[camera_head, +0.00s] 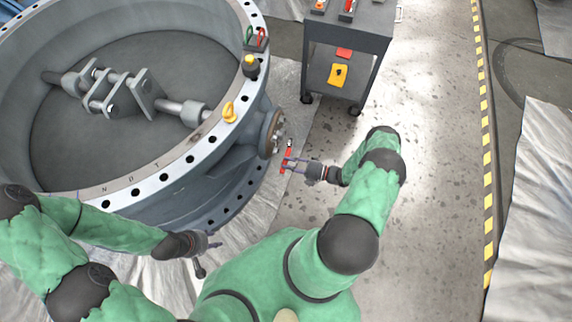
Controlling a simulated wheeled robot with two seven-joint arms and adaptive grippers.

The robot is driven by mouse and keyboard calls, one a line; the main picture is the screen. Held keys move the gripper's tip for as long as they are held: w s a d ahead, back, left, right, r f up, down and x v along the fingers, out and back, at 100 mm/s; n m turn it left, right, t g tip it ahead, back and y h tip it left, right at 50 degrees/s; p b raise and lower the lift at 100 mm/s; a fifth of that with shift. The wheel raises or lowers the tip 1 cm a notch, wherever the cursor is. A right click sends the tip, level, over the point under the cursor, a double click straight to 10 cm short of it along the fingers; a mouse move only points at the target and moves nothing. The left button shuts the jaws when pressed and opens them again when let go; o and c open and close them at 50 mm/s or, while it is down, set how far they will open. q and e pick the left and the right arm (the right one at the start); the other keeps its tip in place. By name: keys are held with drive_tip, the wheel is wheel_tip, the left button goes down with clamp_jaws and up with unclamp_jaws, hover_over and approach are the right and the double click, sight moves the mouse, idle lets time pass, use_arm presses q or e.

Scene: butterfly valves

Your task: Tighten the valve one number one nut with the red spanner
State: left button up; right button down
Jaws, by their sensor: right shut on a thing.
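The large grey butterfly valve (228,165) fills the left of the head view, with a bolted flange ring on top. A round brown-grey side flange (272,133) sticks out of its right side with small nuts on it; their numbers cannot be read. My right gripper (293,164) is shut on the red spanner (287,158), just below and right of that flange. The spanner's head points up toward the flange; I cannot tell whether it touches a nut. My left gripper (208,250) is low in front of the valve wall, its fingers too small to judge.
A grey tool cart (347,42) with red tools on top stands behind the flange. Yellow eye bolts (230,112) and a small tool holder (255,40) sit on the valve rim. Floor is clear right of my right arm, up to a yellow-black striped line (484,130).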

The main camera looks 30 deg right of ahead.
drive_tip(key=p+x, duration=0.1)
drive_tip(key=x, duration=0.3)
drive_tip(key=shift+w+d, duration=0.1)
drive_tip(key=shift+w, duration=0.2)
drive_tip(key=shift+w, duration=0.1)
idle(0.7)
drive_tip(key=shift+w+a+b, duration=0.35)
drive_tip(key=shift+a+b, duration=0.05)
drive_tip(key=shift+w+a, duration=0.15)
idle(0.4)
drive_tip(key=shift+w+a+b, duration=0.3)
drive_tip(key=shift+w+b, duration=0.1)
drive_tip(key=shift+w, duration=0.05)
idle(0.5)
idle(0.5)
drive_tip(key=shift+r+m+b, duration=0.15)
drive_tip(key=shift+m+b, duration=0.15)
